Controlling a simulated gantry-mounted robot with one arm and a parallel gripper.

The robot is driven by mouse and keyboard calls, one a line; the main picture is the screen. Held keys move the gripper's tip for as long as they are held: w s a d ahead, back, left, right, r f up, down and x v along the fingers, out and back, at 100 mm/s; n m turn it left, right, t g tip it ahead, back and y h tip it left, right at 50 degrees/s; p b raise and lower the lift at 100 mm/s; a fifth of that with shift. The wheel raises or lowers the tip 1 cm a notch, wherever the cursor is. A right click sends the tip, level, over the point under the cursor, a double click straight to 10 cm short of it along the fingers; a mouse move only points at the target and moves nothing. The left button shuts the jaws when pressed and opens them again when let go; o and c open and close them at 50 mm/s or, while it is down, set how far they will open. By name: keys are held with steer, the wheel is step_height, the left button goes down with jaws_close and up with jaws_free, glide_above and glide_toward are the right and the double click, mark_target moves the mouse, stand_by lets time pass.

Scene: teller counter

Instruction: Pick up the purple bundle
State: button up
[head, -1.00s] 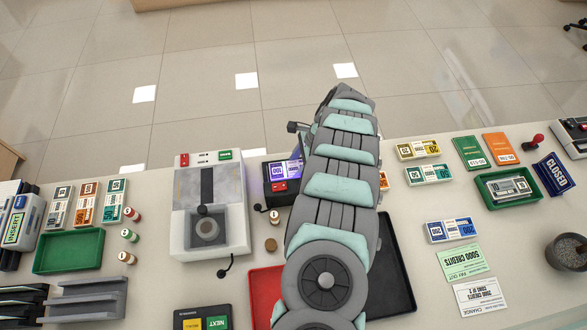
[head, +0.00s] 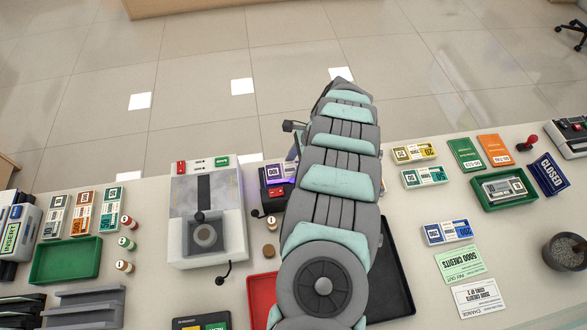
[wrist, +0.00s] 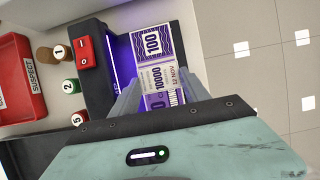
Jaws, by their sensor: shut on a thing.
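The purple bundle (wrist: 152,42) shows in the wrist view as a purple-and-white banknote stack marked 100 and 10000. It lies in or just over a dark device (wrist: 100,60) with a purple glow and a red switch. My gripper (wrist: 155,97) is shut on the bundle, with grey fingers on its two sides. In the head view, a small part of the purple bundle (head: 288,168) shows beside my arm at the dark device (head: 272,190). My arm hides the gripper and most of the bundle there. I cannot tell whether the bundle is clear of the device.
A grey machine (head: 206,215) stands left of the dark device. A red tray (head: 262,295) and a black tray (head: 395,285) lie nearer. Yellow (head: 414,153), teal (head: 425,177) and blue (head: 446,231) bundles lie to the right. Coin rolls (wrist: 68,86) stand beside the device.

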step_height(320, 180, up, 15)
steer(key=p, duration=0.5)
step_height(320, 180, up, 20)
steer(key=n+g+h+p, duration=0.3)
steer(key=n+p, duration=1)
steer(key=p, duration=0.8)
glide_above(293, 168)
steer(key=s, duration=0.4)
steer(key=shift+a+g, duration=0.3)
steer(key=shift+a, duration=0.05)
steer(key=shift+d+r+h, duration=0.1)
steer(key=shift+r+h, duration=0.15)
steer(key=shift+h, duration=0.05)
